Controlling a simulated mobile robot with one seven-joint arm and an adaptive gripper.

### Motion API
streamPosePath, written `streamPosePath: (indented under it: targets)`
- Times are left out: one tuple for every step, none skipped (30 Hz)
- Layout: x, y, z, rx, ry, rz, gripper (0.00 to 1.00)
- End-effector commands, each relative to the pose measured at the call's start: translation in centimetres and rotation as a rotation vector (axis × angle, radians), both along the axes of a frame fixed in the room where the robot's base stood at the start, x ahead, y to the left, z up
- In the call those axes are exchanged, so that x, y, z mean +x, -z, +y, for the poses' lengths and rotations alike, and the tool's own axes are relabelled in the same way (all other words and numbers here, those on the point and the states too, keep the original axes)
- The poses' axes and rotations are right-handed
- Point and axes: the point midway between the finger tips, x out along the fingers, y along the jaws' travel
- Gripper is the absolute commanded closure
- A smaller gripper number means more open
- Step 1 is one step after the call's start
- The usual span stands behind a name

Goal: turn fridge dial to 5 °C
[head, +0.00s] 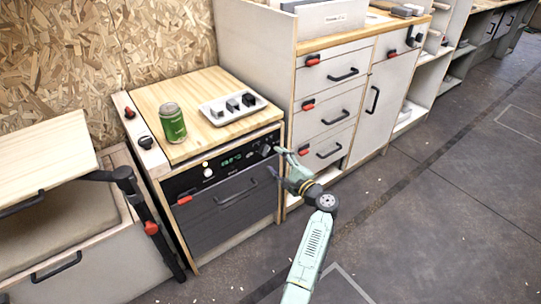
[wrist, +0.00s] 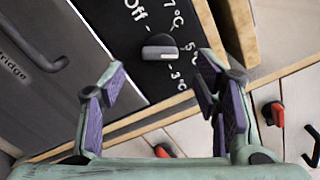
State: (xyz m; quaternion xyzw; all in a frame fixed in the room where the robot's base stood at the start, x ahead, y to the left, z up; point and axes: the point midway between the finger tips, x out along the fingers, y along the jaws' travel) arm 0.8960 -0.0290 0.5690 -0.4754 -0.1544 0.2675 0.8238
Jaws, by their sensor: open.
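The fridge dial (wrist: 159,47) is a small dark round knob with a raised grip bar on the black panel. White labels around it read Off, 7 °C, 5 °C and 3 °C. The bar lies roughly level in the wrist view, but I cannot tell which label its pointer end faces. My gripper (wrist: 157,78) is open and empty, with the dial between and beyond its fingertips. I see no contact. In the head view my gripper (head: 277,162) is at the right end of the fridge's front panel (head: 236,157), by the dial (head: 266,150).
A green can (head: 172,123) and a white tray (head: 232,108) with dark blocks stand on the wooden top. A drawer cabinet (head: 328,110) with red latches adjoins on the right. An open-lidded box (head: 70,220) is at left. The floor in front is free.

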Motion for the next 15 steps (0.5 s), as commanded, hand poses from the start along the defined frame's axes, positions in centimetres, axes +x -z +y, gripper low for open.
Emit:
streamPosePath:
  targets:
    - [-1.0,0.1,-0.8,-0.001,0.004,0.0,0.43]
    - [-1.5,0.1,-1.2,-0.002,0.004,0.0,0.43]
    - [-2.2,0.1,-1.7,-0.001,0.004,0.0,0.43]
    - [-2.7,0.0,-2.0,-0.002,0.003,-0.001,0.43]
    - [-3.1,0.0,-2.3,-0.001,0.002,0.0,0.43]
    - [-3.6,0.0,-2.7,-0.001,0.002,0.0,0.43]
    - [-4.0,0.0,-3.0,0.0,0.002,0.0,0.43]
    - [-4.3,0.0,-3.2,0.0,0.002,0.0,0.43]
    - [-4.6,0.0,-3.4,0.0,0.001,0.0,0.43]
    - [-4.9,0.0,-3.5,0.001,0.001,-0.001,0.43]
    - [-5.0,0.0,-3.7,0.001,0.001,-0.001,0.43]
    - [-5.2,0.0,-3.8,0.0,0.001,0.0,0.43]
    - [-5.3,0.0,-3.9,0.001,0.001,-0.001,0.43]
    - [-5.4,0.0,-3.9,0.0,0.0,0.0,0.43]
    - [-5.5,0.0,-4.0,0.0,0.0,0.0,0.43]
